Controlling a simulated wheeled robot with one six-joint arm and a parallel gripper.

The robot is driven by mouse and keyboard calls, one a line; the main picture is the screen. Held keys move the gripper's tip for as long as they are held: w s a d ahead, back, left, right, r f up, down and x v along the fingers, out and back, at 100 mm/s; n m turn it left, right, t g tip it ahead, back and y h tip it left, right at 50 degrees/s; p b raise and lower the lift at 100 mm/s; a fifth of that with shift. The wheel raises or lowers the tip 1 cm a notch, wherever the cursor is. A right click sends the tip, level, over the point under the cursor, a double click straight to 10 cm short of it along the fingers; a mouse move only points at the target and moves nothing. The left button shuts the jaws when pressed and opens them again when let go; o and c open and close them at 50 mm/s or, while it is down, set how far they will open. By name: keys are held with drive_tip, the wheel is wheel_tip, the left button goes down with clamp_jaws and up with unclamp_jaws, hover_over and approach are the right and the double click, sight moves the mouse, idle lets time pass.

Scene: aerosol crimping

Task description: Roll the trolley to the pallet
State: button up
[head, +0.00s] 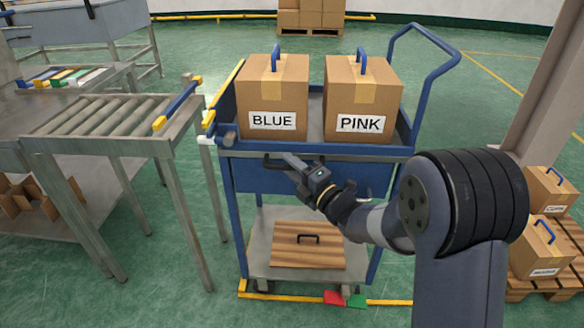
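The blue trolley (222,178) stands upright in the middle, with a tall push handle (447,68) at its right. Two cardboard boxes marked BLUE (290,88) and PINK (383,92) sit in its top tray, each with a blue handle. A wooden board with a dark handle (308,256) lies on its lower shelf. My gripper (290,161) is at the trolley's front, by a dark bar (272,162) below the tray. I cannot tell whether its fingers are closed on that bar. A wooden pallet (560,278) at the right edge carries cardboard boxes, partly cut off.
A roller conveyor (118,115) stands close to the trolley's left side. Red (334,297) and green (357,300) pedals are at its base, near yellow floor markings. A pale column (548,95) rises at right. More stacked boxes (310,14) stand far back. Green floor lies open behind right.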

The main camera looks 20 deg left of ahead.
drive_tip(key=shift+a, duration=0.1)
drive_tip(key=shift+c, duration=0.4)
clamp_jaws()
